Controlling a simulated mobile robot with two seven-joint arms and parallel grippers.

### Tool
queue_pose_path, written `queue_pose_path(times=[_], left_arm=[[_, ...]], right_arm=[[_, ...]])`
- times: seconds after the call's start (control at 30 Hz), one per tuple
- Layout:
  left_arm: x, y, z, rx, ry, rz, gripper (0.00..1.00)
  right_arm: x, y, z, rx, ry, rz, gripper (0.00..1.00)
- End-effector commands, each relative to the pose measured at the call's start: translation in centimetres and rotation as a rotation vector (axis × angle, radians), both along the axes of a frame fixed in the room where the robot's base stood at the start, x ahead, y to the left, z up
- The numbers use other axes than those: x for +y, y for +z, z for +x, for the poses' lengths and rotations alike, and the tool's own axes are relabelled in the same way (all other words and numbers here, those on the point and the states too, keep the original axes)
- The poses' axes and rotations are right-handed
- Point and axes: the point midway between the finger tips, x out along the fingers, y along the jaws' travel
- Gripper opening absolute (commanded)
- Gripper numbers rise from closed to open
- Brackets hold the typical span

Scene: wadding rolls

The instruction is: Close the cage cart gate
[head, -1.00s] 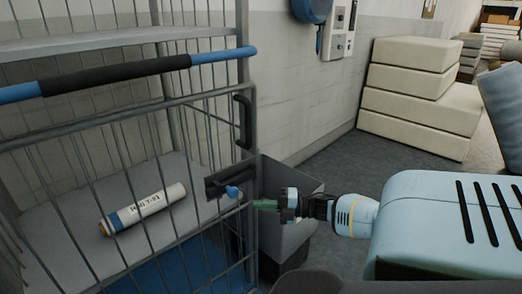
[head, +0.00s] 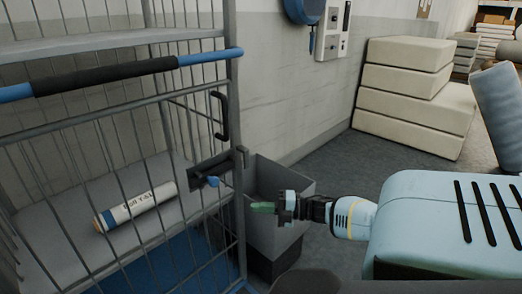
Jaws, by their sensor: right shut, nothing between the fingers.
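The cage cart (head: 229,40) stands at the left, with a grey barred gate (head: 110,112) across its front. The gate's right edge lies along the cart's right post, and no clear gap shows there. My left gripper is out of view.
A labelled roll (head: 136,206) lies inside the cart. A grey open bin (head: 277,228) stands beside the cart, behind my right gripper. Stacked cream blocks (head: 412,90) and a wall control box (head: 333,32) are beyond. Dark floor (head: 335,165) is clear between.

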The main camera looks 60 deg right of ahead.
Motion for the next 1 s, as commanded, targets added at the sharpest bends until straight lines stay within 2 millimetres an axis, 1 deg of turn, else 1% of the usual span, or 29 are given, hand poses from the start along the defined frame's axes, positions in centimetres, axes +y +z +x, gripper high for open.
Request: queue_pose_path(times=[0.03, 0.1, 0.2, 0.27, 0.4, 0.5, 0.7, 1.0], left_arm=[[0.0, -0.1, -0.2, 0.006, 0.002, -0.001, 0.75], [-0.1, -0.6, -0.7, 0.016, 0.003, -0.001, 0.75], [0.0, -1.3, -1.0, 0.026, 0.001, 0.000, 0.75], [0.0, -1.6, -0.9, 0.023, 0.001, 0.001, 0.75], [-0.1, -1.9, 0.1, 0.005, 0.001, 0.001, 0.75], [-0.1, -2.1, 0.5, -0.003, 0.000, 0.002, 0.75], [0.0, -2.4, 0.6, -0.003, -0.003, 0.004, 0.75], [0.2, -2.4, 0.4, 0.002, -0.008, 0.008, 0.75]], right_arm=[[-0.3, 0.0, -0.1, 0.000, -0.001, -0.001, 0.00], [-1.9, -0.2, -1.0, 0.002, -0.003, -0.004, 0.00], [-3.8, -0.3, -2.0, 0.003, -0.002, -0.004, 0.00], [-4.9, -0.2, -2.5, 0.003, -0.002, -0.003, 0.00], [-6.9, -0.2, -3.6, 0.002, -0.002, -0.002, 0.00], [-7.9, -0.2, -4.1, 0.001, -0.001, -0.002, 0.00], [-8.8, 0.0, -4.6, -0.001, 0.000, 0.000, 0.00], [-8.8, 0.0, -4.6, -0.001, 0.001, 0.000, 0.00]])
